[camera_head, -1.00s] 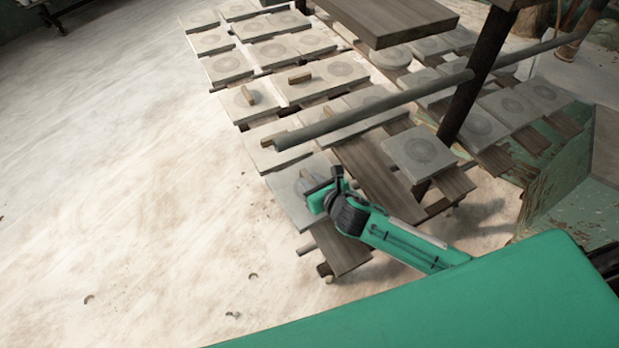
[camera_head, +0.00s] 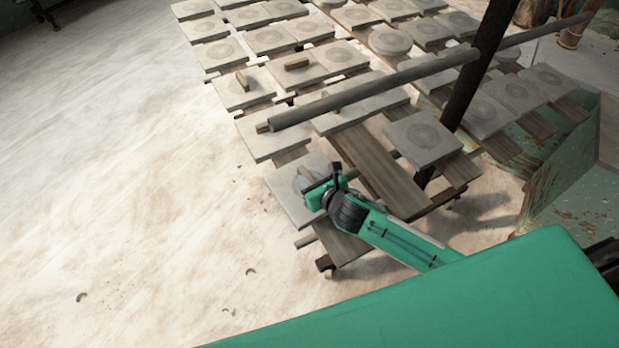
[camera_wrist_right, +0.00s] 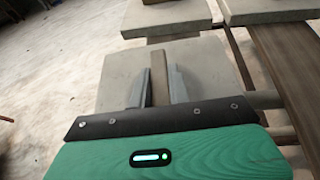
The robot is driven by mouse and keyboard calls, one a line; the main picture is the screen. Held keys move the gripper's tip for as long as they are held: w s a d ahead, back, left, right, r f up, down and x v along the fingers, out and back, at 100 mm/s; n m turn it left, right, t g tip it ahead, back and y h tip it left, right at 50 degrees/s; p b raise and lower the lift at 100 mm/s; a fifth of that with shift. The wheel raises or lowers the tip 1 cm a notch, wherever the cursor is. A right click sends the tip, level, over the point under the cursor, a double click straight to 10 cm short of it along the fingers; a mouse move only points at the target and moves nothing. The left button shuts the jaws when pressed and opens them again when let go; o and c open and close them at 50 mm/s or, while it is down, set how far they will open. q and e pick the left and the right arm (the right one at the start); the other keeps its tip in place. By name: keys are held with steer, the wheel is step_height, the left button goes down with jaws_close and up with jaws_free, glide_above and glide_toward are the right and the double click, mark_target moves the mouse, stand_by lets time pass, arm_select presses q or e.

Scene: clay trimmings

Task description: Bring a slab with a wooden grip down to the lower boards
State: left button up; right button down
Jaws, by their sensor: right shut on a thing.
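A pale grey square slab (camera_head: 284,194) with a wooden grip (camera_wrist_right: 158,76) is at the near end of the boards in the head view. My right gripper (camera_head: 312,180) is at this slab, its fingers shut on the upright grip. In the right wrist view the two grey fingers (camera_wrist_right: 161,86) stand on either side of the grip, with the slab (camera_wrist_right: 117,80) under them. Whether the slab touches the board beneath cannot be told. A bare brown board (camera_head: 345,244) shows beside and below it. My left gripper is not in view.
Several slabs lie in rows on the boards behind, some with wooden grips (camera_head: 242,80). A grey pole (camera_head: 370,90) crosses above the boards and meets a dark post (camera_head: 484,62). Another slab (camera_head: 423,138) lies to the right.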

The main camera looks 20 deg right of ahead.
steer(key=shift+f+b, duration=0.3)
steer(key=shift+f, duration=0.2)
stand_by(0.4)
steer(key=c, duration=1.2)
jaws_free()
steer(key=shift+c, duration=0.2)
steer(key=shift+s+f, duration=0.1)
steer(key=shift+f, duration=0.05)
steer(key=b+v, duration=0.3)
steer(key=v, duration=1)
steer(key=shift+s+d+r, duration=0.2)
steer(key=shift+s+r, duration=0.1)
